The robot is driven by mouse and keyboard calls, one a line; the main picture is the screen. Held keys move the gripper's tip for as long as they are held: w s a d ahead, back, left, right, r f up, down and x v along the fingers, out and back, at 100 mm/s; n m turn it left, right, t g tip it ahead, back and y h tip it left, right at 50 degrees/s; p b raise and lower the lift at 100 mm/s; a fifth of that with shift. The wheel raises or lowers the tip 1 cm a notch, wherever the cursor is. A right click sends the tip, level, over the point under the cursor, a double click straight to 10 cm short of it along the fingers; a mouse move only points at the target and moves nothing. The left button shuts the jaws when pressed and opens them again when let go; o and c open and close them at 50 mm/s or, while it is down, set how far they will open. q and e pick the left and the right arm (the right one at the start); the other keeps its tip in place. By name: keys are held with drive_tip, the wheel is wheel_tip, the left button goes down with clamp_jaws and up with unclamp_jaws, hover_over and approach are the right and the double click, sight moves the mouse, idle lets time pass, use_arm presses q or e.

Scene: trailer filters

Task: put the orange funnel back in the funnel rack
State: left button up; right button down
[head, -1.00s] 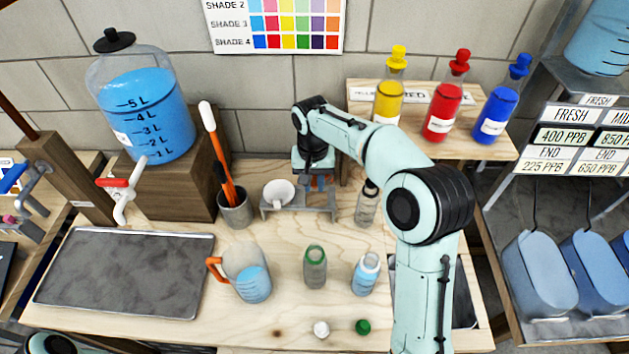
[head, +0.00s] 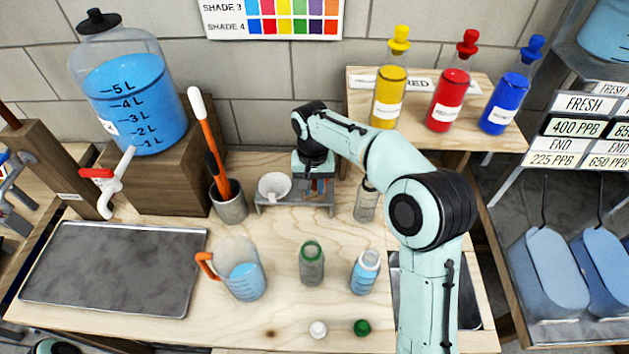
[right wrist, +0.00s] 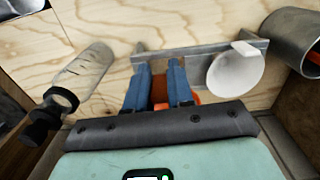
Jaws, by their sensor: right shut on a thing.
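The funnel rack (head: 262,208) is a small grey stand at the back of the wooden bench; it also shows in the right wrist view (right wrist: 195,55). A white funnel (head: 273,186) sits in its left place in the head view. My right gripper (head: 318,190) is at the rack's right part, its blue fingers pointing down. It is shut on the orange funnel (right wrist: 159,89), of which only small orange patches show between and beside the fingers. Whether the funnel is fully seated is hidden. My left gripper is not in view.
A clear bottle with a dark cap (right wrist: 83,75) stands close beside the gripper. A grey cup (head: 231,207) with an orange-handled tool is left of the rack. A jug (head: 243,270) and two bottles (head: 312,265) (head: 364,273) stand in front. A shelf with coloured bottles is at the back right.

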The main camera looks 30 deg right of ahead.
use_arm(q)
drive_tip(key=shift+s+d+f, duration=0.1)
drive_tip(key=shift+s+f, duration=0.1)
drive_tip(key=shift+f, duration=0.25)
use_arm(e)
drive_tip(key=shift+f, duration=0.45)
use_arm(q)
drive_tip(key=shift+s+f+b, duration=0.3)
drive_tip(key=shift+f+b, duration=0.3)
drive_tip(key=shift+b, duration=0.1)
use_arm(e)
drive_tip(key=shift+f, duration=1.05)
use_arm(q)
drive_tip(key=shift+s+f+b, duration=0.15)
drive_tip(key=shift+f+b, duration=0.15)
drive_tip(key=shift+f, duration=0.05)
use_arm(e)
drive_tip(key=shift+f, duration=0.75)
drive_tip(key=shift+f, duration=0.5)
drive_tip(key=shift+c, duration=2.2)
unclamp_jaws()
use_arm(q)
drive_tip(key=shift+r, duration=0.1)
use_arm(e)
drive_tip(key=shift+r, duration=0.15)
